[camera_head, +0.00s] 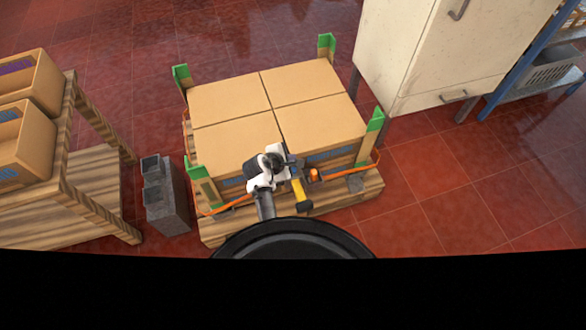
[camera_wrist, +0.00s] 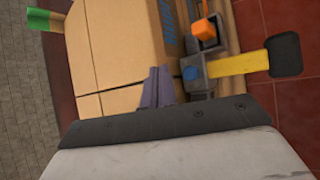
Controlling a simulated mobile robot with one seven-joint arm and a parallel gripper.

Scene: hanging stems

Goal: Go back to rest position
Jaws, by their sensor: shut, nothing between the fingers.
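My gripper (camera_wrist: 157,88) is shut and empty in the wrist view, its grey fingers together near the side of a cardboard box (camera_wrist: 125,45). In the head view my gripper (camera_head: 274,163) is over the front edge of the boxes, and its fingertips are hard to make out. A strap tensioner with a yellow lever (camera_wrist: 238,63) and black grip lies just right of the fingers in the wrist view. The lever (camera_head: 298,188) also shows in the head view. I cannot tell whether the fingers touch the tensioner.
Several boxes (camera_head: 312,80) stand on a wooden pallet (camera_head: 345,198) with green corner posts and an orange strap (camera_head: 232,204). Grey blocks (camera_head: 165,195) and a wooden rack (camera_head: 75,200) are left. A white cabinet (camera_head: 420,50) is back right. Red floor (camera_head: 450,190) is clear at right.

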